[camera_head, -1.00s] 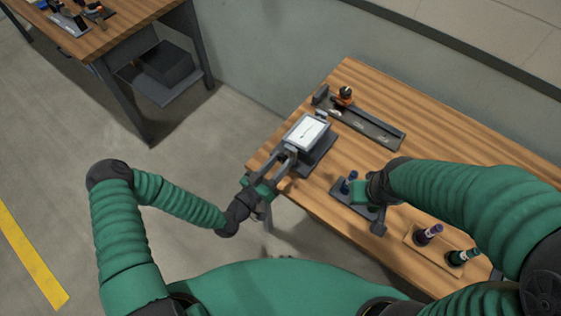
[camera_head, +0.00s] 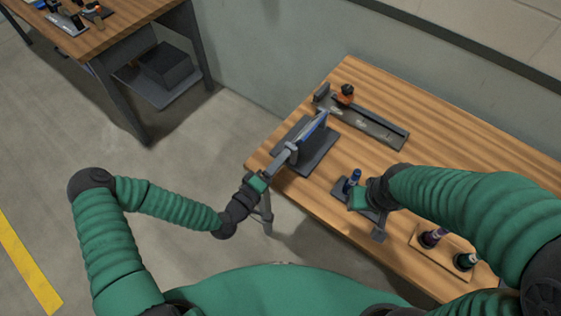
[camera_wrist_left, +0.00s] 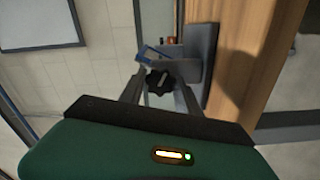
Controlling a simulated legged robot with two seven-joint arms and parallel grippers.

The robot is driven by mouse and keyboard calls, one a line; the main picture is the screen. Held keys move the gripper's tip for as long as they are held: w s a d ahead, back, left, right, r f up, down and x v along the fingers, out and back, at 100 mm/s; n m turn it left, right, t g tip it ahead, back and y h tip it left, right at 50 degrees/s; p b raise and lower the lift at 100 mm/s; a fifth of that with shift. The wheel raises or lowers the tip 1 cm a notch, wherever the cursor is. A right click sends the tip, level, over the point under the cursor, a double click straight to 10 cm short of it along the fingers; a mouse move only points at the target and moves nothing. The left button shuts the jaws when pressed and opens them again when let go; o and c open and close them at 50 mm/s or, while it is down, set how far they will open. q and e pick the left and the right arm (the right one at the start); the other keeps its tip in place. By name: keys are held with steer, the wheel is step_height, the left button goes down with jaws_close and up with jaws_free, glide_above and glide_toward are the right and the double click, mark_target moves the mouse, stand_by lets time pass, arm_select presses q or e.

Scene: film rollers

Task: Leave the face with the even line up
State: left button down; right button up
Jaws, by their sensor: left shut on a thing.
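A flat panel (camera_head: 313,130) stands steeply tilted, nearly edge-on in the head view, above a dark base plate (camera_head: 322,160). Its edge looks blue, and neither face can be read now. My left gripper (camera_head: 292,150) is shut at the panel's near side. In the left wrist view a black knob (camera_wrist_left: 159,82) sits between the fingers, with a blue-edged part (camera_wrist_left: 150,54) just beyond it. My right gripper (camera_head: 362,198) is over the table near a dark holder with a blue-capped bottle (camera_head: 354,177).
A dark rail fixture (camera_head: 370,126) with an orange-and-black knob (camera_head: 345,92) lies at the table's back. A wooden block (camera_head: 424,246) with two dark bottles stands at the front right. Another bench (camera_head: 115,28) is at the upper left. The wall runs close behind the table.

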arm_select(q)
steer(key=n+b, duration=0.1)
steer(key=n, duration=0.4)
steer(key=shift+a+f+b, duration=0.15)
steer(key=shift+f+b, duration=0.05)
steer(key=shift+b, duration=0.15)
steer(key=shift+n, duration=0.3)
steer(key=c, duration=1.2)
jaws_free()
steer(key=o, duration=0.3)
steer(key=shift+w, duration=0.15)
steer(key=shift+o, duration=0.2)
